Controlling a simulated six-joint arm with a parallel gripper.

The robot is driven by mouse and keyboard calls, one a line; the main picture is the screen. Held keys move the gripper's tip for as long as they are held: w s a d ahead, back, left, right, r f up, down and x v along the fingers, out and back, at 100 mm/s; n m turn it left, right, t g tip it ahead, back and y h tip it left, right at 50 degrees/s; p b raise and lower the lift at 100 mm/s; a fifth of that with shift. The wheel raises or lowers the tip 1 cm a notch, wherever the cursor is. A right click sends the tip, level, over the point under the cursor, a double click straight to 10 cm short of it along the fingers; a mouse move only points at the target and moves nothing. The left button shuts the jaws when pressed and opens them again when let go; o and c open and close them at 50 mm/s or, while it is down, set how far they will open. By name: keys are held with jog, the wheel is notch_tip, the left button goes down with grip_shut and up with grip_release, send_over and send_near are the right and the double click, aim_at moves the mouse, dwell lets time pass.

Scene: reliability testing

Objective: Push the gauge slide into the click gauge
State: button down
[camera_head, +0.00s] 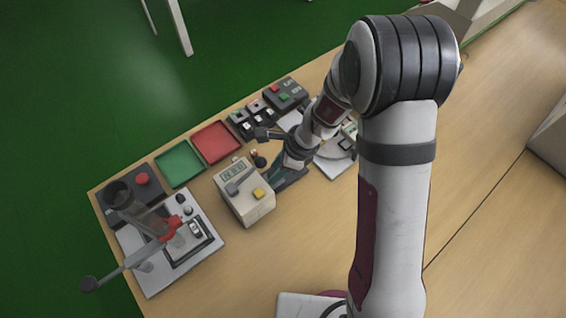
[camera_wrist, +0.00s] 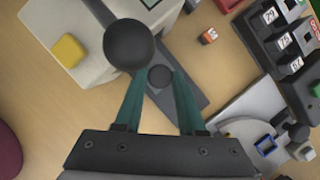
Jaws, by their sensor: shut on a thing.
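The click gauge (camera_head: 250,208) is a cream box with a display, a yellow button and a grey lever, left of my gripper (camera_head: 273,172) in the head view. The gauge (camera_wrist: 90,75) fills the upper left of the wrist view, where the lever ends in a large black ball (camera_wrist: 130,45). The gauge slide (camera_wrist: 190,93) is a dark grey flat bar beside the gauge. My gripper's teal fingers (camera_wrist: 160,85) are shut on its round dark peg (camera_wrist: 160,76). The slide also shows beneath my gripper in the head view (camera_head: 291,181). The ball hides where its inner end meets the gauge.
A press with a red collar (camera_head: 170,228) stands on a plate at left. Green (camera_head: 179,163) and red (camera_head: 216,142) trays lie behind the gauge. Dark blocks with number tiles (camera_wrist: 283,41) and a pale round fixture (camera_wrist: 250,115) are to the right. Bare table lies in front.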

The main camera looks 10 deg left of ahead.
jog(key=c, duration=0.5)
grip_release()
jog(key=shift+s+a, duration=0.15)
jog(key=shift+a, duration=0.05)
jog(key=v, duration=1.6)
jog(key=shift+f, duration=0.1)
jog(key=s+d+r+n+h, duration=0.1)
jog(key=s+d+r+n, duration=0.1)
jog(key=s+n, duration=0.4)
jog(key=s+d+r+n+h, duration=0.1)
jog(key=s+d+n, duration=0.4)
jog(key=s, duration=0.9)
jog(key=shift+s+r+n+h, duration=0.2)
jog(key=shift+r+n+h, duration=0.15)
jog(key=shift+n, duration=0.45)
